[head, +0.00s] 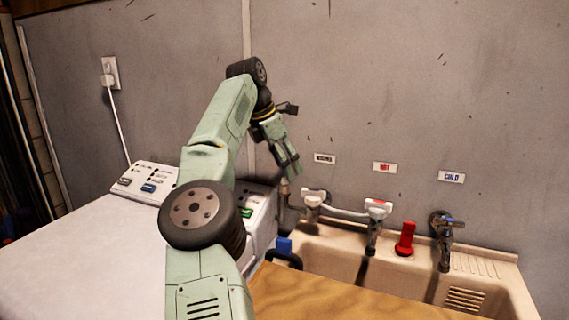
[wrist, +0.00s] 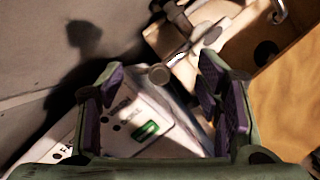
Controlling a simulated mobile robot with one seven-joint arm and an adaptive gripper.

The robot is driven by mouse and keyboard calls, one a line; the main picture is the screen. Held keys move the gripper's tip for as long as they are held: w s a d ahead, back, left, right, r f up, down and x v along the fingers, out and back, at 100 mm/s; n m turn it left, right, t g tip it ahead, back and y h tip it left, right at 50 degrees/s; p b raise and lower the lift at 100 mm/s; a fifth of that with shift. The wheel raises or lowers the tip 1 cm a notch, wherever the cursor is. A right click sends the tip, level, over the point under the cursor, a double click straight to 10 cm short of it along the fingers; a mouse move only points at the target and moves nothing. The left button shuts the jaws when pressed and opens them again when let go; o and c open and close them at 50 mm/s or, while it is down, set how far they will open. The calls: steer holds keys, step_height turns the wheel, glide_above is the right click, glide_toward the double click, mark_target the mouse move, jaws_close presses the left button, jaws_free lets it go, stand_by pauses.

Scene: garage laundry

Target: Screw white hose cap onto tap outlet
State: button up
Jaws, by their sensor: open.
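My gripper (head: 290,170) is open, fingers pointing down, left of the taps near the wall. A short upright, brownish fitting (head: 284,188) stands just under the fingertips. In the wrist view, a round grey-white end (wrist: 159,75) shows between the spread purple-padded fingers (wrist: 162,84), with nothing gripped. I cannot tell for sure whether it is the white hose cap. The leftmost tap (head: 313,200) has a white top, and a pale hose or pipe (head: 345,212) runs from it to the hot tap (head: 376,210). The tap outlets are small or partly hidden.
The cold tap (head: 445,232) and a red object (head: 405,240) stand along the beige sink (head: 490,255). A blue-topped dark item (head: 284,246) is at its left. A wooden board (head: 330,298) lies in front; the white washer (head: 80,255) is at left.

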steer(key=shift+f, duration=0.1)
steer(key=shift+f+n+b, duration=0.2)
steer(key=shift+n+b, duration=0.2)
steer(key=shift+b, duration=0.4)
steer(key=shift+f+n+t+y+b, duration=0.1)
steer(key=shift+n+t+y+b, duration=0.25)
steer(key=shift+n+b, duration=0.35)
steer(key=shift+n+t+y+b, duration=0.25)
steer(key=shift+n+t+b, duration=0.1)
steer(key=shift+n+b, duration=0.65)
steer(key=shift+r+n, duration=0.35)
steer(key=shift+n, duration=0.35)
steer(key=shift+f+n+t+y+b, duration=0.1)
steer(key=shift+n+t+y+b, duration=0.35)
steer(key=shift+n, duration=0.35)
steer(key=n+y, duration=0.1)
steer(key=n, duration=0.1)
steer(key=n+y, duration=0.1)
steer(key=n, duration=0.2)
steer(key=shift+r+n, duration=0.2)
steer(key=shift+n, duration=0.1)
steer(key=n+y+p, duration=0.1)
steer(key=n, duration=0.1)
steer(key=shift+d+r+n, duration=0.1)
steer(key=shift+n, duration=0.2)
steer(key=shift+n+y, duration=0.45)
steer(key=shift+n, duration=0.45)
